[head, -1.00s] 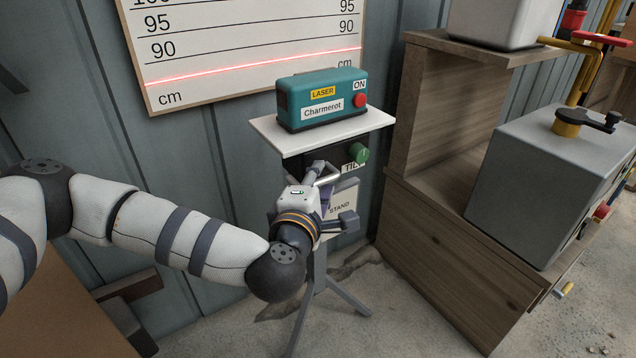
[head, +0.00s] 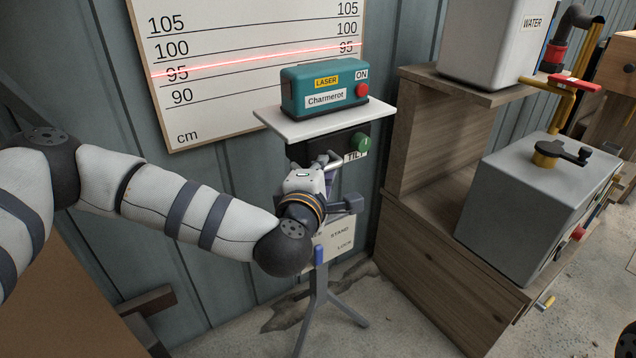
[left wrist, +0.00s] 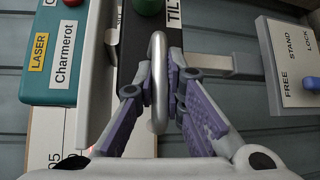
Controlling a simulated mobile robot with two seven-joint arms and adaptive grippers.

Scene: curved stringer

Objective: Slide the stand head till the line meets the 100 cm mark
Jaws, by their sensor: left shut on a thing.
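The teal laser box (head: 322,86) sits on the white shelf (head: 290,122) of the stand head. Its red line (head: 250,60) crosses the white scale board (head: 225,110) about at the 95 mark, below the 100 mark. My left gripper (head: 325,168) is at the stand head, under the shelf. In the left wrist view its fingers are shut on the silver handle bar (left wrist: 158,85). The stand's FREE/LOCK plate (left wrist: 290,60) has a blue lever (left wrist: 311,83) on the FREE side. My right gripper is not in view.
A green tilt knob (head: 361,143) sits under the shelf. A wooden cabinet (head: 440,260) with a grey box (head: 535,190) stands at the right. The corrugated wall (head: 215,190) is behind the stand. Tripod legs (head: 325,310) stand on the floor.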

